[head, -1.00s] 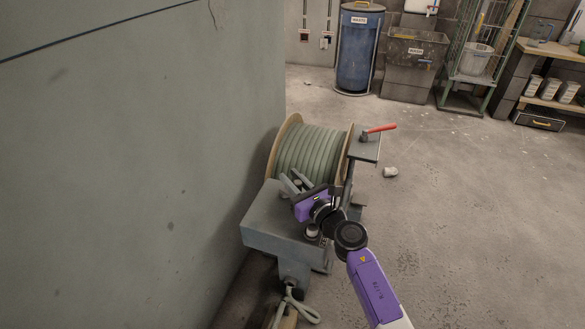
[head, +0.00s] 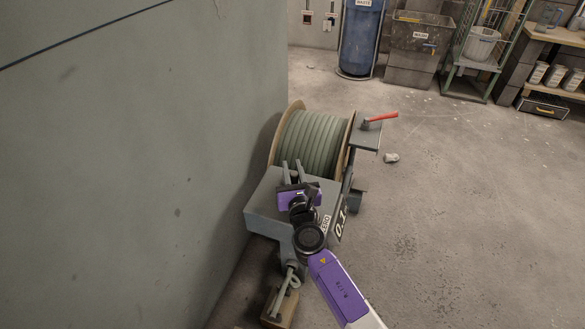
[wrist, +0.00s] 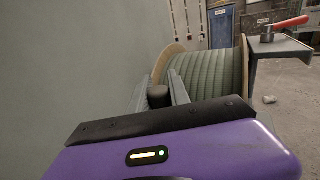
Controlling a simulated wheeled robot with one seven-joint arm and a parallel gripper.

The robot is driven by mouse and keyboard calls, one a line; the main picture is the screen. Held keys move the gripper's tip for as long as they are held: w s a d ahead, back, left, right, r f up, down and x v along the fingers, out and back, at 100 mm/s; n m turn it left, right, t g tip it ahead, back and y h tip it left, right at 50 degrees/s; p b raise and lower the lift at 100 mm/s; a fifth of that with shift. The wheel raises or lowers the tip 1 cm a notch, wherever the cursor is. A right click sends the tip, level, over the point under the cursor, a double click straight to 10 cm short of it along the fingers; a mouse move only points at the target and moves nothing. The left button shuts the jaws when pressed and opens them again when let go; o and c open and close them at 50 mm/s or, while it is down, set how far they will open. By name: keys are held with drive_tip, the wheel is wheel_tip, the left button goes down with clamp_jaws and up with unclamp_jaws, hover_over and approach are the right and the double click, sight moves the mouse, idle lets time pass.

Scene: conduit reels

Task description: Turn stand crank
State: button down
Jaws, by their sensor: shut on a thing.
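The reel stand (head: 262,213) is a grey metal unit beside the wall. A reel (head: 312,140) of grey-green conduit with wooden flanges sits at its far side. My gripper (head: 291,165) is over the stand's top, its fingers pointing at the reel. In the wrist view, the fingers (wrist: 158,95) are closed on a dark, round-topped knob (wrist: 158,96), apparently the crank's grip. The crank's arm is hidden. A red-handled lever (head: 380,117) sits on a plate right of the reel and also shows in the wrist view (wrist: 288,25).
A wall (head: 130,160) stands close on the left. A readout reading "0.1" (head: 341,222) is on the stand's right side. A conduit end (head: 287,280) hangs at the front. A pale lump (head: 391,158) lies on the otherwise open floor at right. Bins stand behind.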

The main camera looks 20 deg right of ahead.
sight(294, 179)
drive_tip(key=shift+a, duration=0.15)
drive_tip(key=c, duration=1.2)
unclamp_jaws()
drive_tip(key=shift+s+a+p, duration=0.2)
drive_tip(key=shift+s+p, duration=0.35)
drive_tip(key=shift+s, duration=1.4)
drive_tip(key=shift+s+a+p, duration=0.2)
drive_tip(key=shift+s+p, duration=0.3)
drive_tip(key=shift+s, duration=1.45)
